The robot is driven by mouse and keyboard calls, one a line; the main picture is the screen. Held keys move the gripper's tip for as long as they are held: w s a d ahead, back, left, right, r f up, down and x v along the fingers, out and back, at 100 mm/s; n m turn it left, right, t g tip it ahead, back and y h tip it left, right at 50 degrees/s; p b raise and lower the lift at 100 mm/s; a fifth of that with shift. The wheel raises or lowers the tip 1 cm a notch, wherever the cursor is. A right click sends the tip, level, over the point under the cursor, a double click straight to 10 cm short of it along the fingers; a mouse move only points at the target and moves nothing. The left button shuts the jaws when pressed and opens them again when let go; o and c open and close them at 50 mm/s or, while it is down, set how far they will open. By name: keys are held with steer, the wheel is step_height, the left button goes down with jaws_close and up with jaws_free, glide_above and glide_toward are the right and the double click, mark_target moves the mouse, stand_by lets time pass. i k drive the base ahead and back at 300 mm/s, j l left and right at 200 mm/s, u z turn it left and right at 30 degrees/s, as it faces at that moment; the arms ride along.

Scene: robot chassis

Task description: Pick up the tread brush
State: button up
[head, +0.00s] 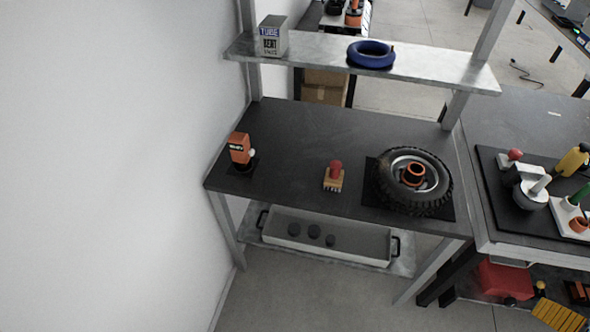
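The tread brush (334,177) stands on the dark workbench top (290,140), near its front middle. It has a round red knob on top and a yellowish block with pale bristles below. It stands apart from the tyre and the orange bottle-like item. My gripper is not in view in the head view.
A tyre (437,187) lies on a black mat right of the brush. An orange item (239,148) stands at the left. A shelf (320,59) above holds a box (273,36) and a blue ring (371,53). A tray (340,244) sits below. Bench surface behind the brush is clear.

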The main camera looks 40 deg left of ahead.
mark_target(334, 175)
steer(key=u, duration=1.55)
